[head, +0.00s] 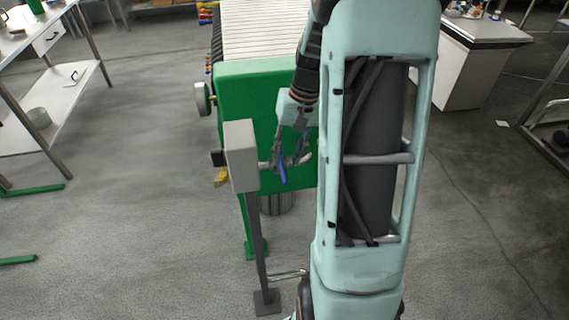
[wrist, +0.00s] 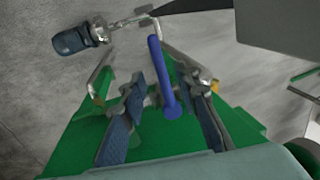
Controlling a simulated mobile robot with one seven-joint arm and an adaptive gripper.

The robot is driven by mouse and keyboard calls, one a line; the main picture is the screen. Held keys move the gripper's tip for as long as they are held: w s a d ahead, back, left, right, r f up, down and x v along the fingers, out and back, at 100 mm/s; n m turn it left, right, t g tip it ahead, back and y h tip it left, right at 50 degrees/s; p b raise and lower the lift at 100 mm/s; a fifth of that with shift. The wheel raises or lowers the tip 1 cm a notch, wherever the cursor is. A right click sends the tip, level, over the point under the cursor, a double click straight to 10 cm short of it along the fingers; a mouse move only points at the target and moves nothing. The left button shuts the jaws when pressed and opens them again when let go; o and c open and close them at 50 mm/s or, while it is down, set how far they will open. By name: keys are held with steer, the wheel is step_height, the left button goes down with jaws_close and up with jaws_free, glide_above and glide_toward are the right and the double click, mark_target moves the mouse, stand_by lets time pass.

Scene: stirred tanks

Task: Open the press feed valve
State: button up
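The valve's blue lever (head: 282,174) shows in the head view beside a grey box on a post, in front of the green press frame. In the wrist view the blue lever (wrist: 168,80) runs between the two fingers of my gripper (wrist: 160,92). The fingers are apart, with gaps visible on both sides of the lever. In the head view my gripper (head: 287,160) reaches down at the lever from above. The valve body is mostly hidden behind the fingers and the grey box.
The grey box (head: 241,150) on its post stands close left of my gripper. The green press frame (head: 240,90) is behind, with white plates (head: 262,30) above. A dark rounded part on a metal fitting (wrist: 72,41) lies beyond the fingers. Open floor (head: 130,200) lies at left.

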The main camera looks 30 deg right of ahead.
mark_target(283, 168)
steer(key=shift+w+a+f, duration=0.1)
steer(key=shift+a+f, duration=0.1)
steer(key=shift+f, duration=0.65)
steer(key=shift+w+a+f, duration=0.1)
steer(key=shift+a+f, duration=0.05)
steer(key=shift+f, duration=0.65)
jaws_close()
